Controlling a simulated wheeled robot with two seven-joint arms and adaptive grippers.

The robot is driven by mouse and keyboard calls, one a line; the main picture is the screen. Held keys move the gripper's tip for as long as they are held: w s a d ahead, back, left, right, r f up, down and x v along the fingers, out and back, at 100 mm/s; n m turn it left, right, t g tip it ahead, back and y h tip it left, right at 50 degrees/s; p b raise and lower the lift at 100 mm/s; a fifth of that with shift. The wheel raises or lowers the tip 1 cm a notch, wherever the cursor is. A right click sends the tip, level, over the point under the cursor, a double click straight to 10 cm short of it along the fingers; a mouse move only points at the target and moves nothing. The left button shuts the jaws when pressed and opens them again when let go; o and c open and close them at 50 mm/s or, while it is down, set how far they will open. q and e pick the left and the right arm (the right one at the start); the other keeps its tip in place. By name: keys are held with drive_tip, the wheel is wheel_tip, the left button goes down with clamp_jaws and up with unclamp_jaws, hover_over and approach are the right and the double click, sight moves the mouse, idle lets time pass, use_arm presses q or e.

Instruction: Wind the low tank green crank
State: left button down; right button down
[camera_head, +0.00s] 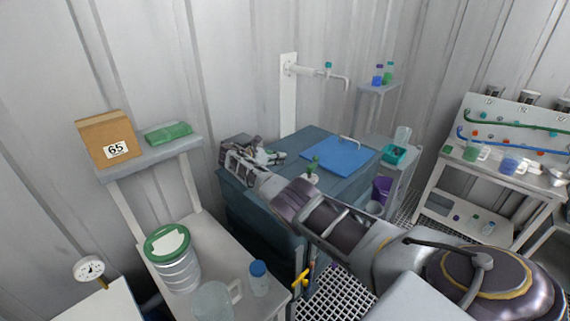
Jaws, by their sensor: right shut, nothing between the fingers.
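The low tank (262,218) is a blue-grey box against the wall, with a blue lid panel (340,154) on its top. A small green crank (314,164) stands on a pale round base on the tank's top, left of the lid panel. My right arm comes in from the lower right and crosses in front of the tank. My right gripper (274,157) is shut and empty over the tank's left part, left of the crank and apart from it. The arm hides part of the tank's front. My left gripper is out of view.
A wall tap (318,73) hangs behind the tank. A shelf at left holds a cardboard box (107,138) and a green case (168,133). A green-lidded can (176,268) and blue-capped bottle (259,279) stand below. A yellow valve handle (302,279) is at the tank's front.

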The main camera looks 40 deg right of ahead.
drive_tip(key=shift+w+a+r+b, duration=0.2)
drive_tip(key=shift+w+a+b, duration=0.3)
drive_tip(key=shift+a, duration=0.2)
drive_tip(key=shift+w+a+r, duration=0.1)
drive_tip(key=shift+a+r, duration=0.1)
drive_tip(key=shift+a, duration=0.05)
drive_tip(key=c, duration=2.2)
unclamp_jaws()
